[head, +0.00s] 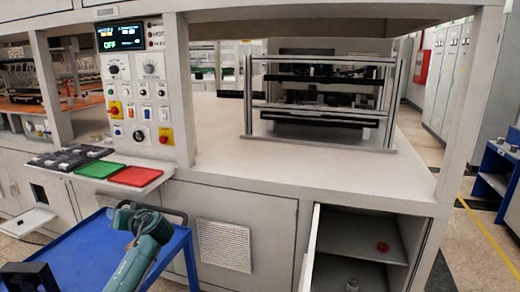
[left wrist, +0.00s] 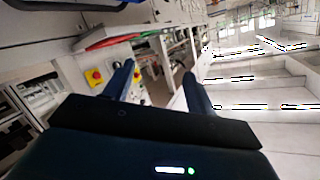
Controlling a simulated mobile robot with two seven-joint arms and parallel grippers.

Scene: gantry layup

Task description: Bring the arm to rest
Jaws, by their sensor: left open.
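My left arm, teal and grey, rises from the bottom of the head view in front of a blue cart top (head: 85,250). In the left wrist view my left gripper (left wrist: 157,88) has its two dark fingers spread apart, with nothing between them. The view past the fingers is tilted and shows the control panel and the floor beyond. I cannot clearly make out the left fingertips in the head view. My right gripper is in neither view.
A control panel (head: 137,90) reading OFF stands left of a metal-framed press (head: 320,100) on a white bench. Green (head: 98,169) and red (head: 135,176) pads lie on a shelf below the panel. An open cabinet (head: 360,240) at lower right holds a red item (head: 382,246).

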